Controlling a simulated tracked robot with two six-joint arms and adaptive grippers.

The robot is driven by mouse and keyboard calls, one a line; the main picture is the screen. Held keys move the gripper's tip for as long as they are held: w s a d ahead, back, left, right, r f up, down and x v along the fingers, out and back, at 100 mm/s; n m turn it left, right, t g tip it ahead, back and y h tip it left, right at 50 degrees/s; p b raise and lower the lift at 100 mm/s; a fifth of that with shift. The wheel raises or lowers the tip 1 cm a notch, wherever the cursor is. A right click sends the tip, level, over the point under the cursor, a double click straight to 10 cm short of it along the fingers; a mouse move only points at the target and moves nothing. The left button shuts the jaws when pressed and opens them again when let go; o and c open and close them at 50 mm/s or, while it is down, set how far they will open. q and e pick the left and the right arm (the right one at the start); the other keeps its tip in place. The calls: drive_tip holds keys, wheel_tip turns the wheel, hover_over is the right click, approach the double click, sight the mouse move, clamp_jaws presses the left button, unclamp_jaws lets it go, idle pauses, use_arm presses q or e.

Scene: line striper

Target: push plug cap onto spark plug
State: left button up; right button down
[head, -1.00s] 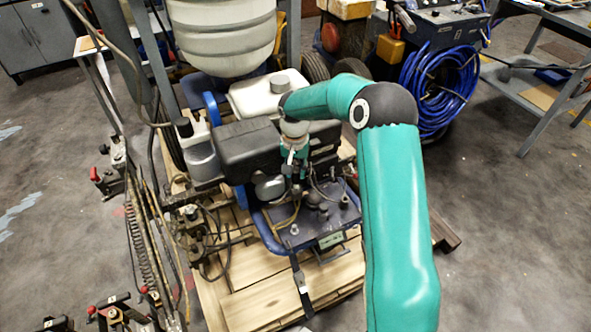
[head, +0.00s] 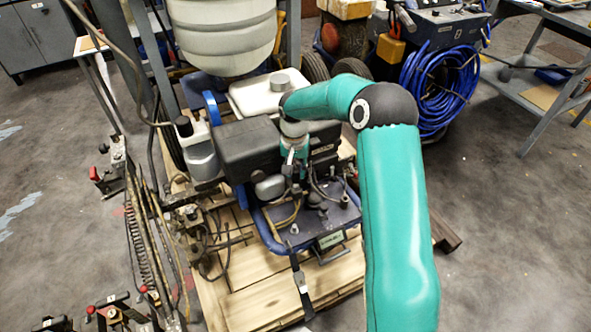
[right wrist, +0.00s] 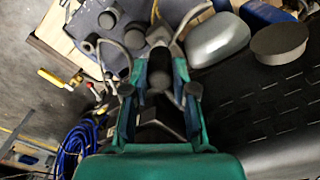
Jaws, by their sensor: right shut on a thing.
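My right gripper (head: 294,182) is down at the front of the engine, beside its dark cover. In the right wrist view its two fingers (right wrist: 160,92) are closed in on a dark rounded piece (right wrist: 159,80), which appears to be the plug cap. A cable (right wrist: 176,42) runs close by beyond the fingertips. The spark plug cannot be made out; the fingers and the held piece hide that spot. Whether the cap touches the plug cannot be told. My left gripper is not in view.
The black engine cover (head: 246,150) and a rounded grey housing (right wrist: 218,40) lie close to the gripper. A blue-edged deck (head: 310,226) with knobs is in front. Levers and cables (head: 195,225) stand at left. A blue hose coil (head: 440,90) hangs at back right.

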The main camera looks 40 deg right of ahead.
drive_tip(key=shift+s+a+f, duration=0.1)
drive_tip(key=shift+s+f, duration=0.1)
drive_tip(key=shift+f, duration=0.05)
idle(0.3)
drive_tip(key=shift+w+r, duration=0.1)
drive_tip(key=shift+r, duration=0.15)
drive_tip(key=c, duration=0.8)
unclamp_jaws()
drive_tip(key=shift+r, duration=0.1)
drive_tip(key=shift+c, duration=0.2)
drive_tip(key=shift+o, duration=0.3)
drive_tip(key=shift+o, duration=1.2)
drive_tip(key=shift+r+p, duration=0.1)
drive_tip(key=shift+p, duration=0.2)
drive_tip(key=shift+r+p, duration=2.35)
drive_tip(key=shift+r, duration=1.15)
